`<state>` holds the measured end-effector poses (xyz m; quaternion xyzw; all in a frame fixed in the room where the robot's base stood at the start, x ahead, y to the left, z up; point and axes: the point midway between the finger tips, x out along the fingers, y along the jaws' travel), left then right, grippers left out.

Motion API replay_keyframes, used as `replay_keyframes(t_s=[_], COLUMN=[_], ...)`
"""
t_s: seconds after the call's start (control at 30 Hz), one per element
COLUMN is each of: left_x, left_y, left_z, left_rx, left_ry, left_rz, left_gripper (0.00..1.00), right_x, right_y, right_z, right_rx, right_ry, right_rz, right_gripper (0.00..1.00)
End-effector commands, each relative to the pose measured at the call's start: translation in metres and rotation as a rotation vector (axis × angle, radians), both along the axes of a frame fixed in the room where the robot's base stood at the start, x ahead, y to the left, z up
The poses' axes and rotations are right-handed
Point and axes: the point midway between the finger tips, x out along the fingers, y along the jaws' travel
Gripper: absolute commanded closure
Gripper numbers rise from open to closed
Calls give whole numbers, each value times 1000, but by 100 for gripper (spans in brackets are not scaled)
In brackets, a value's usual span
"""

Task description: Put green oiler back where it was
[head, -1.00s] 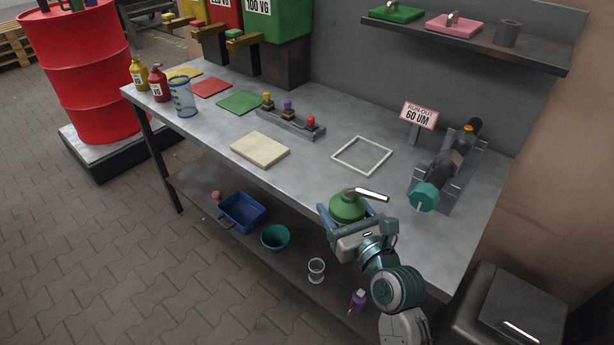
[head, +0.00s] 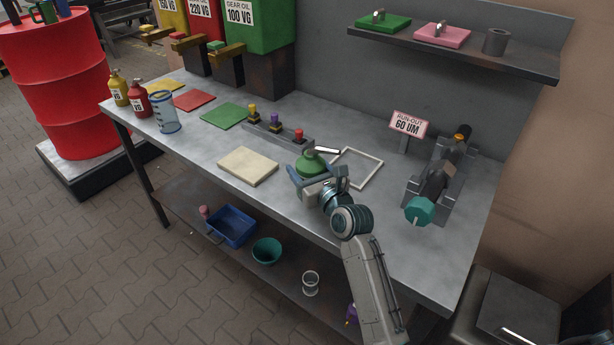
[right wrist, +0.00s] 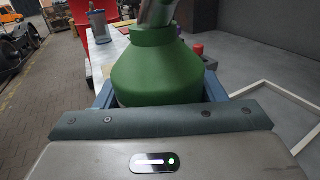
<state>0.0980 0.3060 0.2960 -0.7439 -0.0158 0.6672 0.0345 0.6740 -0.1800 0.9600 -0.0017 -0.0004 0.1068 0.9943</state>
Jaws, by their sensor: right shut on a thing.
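The green oiler (head: 309,164) is upright in my right gripper (head: 308,172), over the middle of the workbench. The gripper is shut on its round body. In the right wrist view the oiler (right wrist: 158,68) fills the middle, between the blue fingers. Its pale spout points to the right in the head view. Whether its base touches the bench top is hidden by the gripper. A green mat (head: 225,115) lies empty on the bench, left of the oiler. The yellow oiler (head: 118,92) and red oiler (head: 138,99) stand at the bench's left end.
A white square frame (head: 371,156) lies right of the oiler. A beige pad (head: 248,166) lies to its left, and a rack with coloured knobs (head: 277,131) is behind. The run-out sign (head: 409,123) and shaft fixture (head: 437,180) occupy the right. A wall shelf (head: 457,51) hangs above.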

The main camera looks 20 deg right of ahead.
Motion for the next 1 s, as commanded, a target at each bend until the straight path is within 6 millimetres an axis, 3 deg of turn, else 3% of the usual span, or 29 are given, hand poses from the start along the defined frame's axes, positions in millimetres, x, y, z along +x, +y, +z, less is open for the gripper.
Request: replay_keyframes(t_s=[0.17,0.4,0.77,0.8,0.9,1.0], left_x=[8,-3,-7,-7,-6,-6], left_y=[4,5,5,5,5,5], left_z=[0,-4,-4,-4,-4,-4], left_rx=[4,5,5,5,5,5], left_ry=[-10,4,9,8,8,7], left_rz=[-1,-2,-2,-2,-2,-2], left_gripper=[25,25,25,25,25,25], right_x=[7,7,6,6,6,6], right_y=[0,0,0,0,0,0], right_z=[-4,-34,-37,-39,-39,-38], right_rx=[1,2,1,1,1,0], right_ry=[-2,-1,-2,0,0,0], right_rz=[0,-1,-1,0,0,0], right_gripper=[78,78,78,32,15,15])
